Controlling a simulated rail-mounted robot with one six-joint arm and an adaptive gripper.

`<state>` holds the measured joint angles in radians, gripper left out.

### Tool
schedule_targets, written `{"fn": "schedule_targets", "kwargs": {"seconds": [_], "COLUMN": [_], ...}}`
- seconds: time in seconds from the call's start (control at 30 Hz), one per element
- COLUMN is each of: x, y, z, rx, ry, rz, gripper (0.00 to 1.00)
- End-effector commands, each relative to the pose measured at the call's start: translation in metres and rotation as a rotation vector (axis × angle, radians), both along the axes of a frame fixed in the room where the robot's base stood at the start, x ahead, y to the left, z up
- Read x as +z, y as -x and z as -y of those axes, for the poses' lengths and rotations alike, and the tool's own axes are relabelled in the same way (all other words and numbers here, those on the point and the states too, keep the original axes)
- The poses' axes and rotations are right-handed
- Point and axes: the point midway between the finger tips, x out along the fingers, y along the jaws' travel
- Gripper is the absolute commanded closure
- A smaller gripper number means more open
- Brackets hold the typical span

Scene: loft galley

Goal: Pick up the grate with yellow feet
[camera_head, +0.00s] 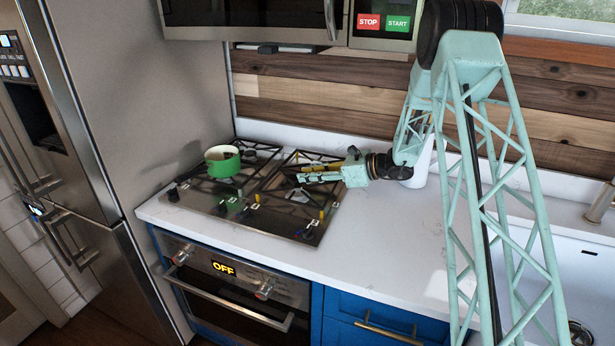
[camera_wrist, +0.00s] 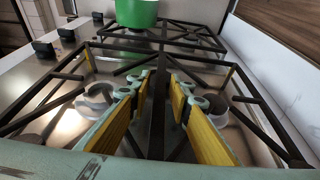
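The dark grate (camera_wrist: 158,118) with yellow feet lies on the right side of the steel cooktop. One yellow foot (camera_head: 321,214) shows at its front right corner in the head view, and another yellow spot (camera_wrist: 228,77) shows in the wrist view. My gripper (camera_head: 301,179) is low over this grate, reaching in from the right. In the wrist view my gripper (camera_wrist: 164,84) is open, its yellow-padded fingers on either side of the grate's middle bar. Gaps show between the bar and the pads. The fingers hide parts of the grate.
A green pot (camera_head: 222,162) stands on the other grate (camera_wrist: 186,31), at the cooktop's left. Black knobs (camera_head: 173,194) line the cooktop's front. A microwave (camera_head: 250,18) hangs above.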

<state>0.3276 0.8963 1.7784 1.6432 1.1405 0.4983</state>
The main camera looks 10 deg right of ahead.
Motion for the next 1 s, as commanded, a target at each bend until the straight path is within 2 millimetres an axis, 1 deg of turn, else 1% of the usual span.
{"fn": "schedule_targets", "kwargs": {"seconds": [0.03,0.2,0.67,0.83,1.0], "x": [0.0,0.0,0.003,0.01,0.022], "y": [0.0,0.0,0.0,0.0,0.0], "z": [0.0,0.0,0.0,0.0,0.0], "rx": [0.0,0.0,0.0,0.0,0.001], "ry": [0.0,0.0,0.0,0.0,0.0], "rz": [0.0,0.0,0.001,0.001,0.002], "gripper": [0.86,1.0,1.0,1.0,1.0]}}
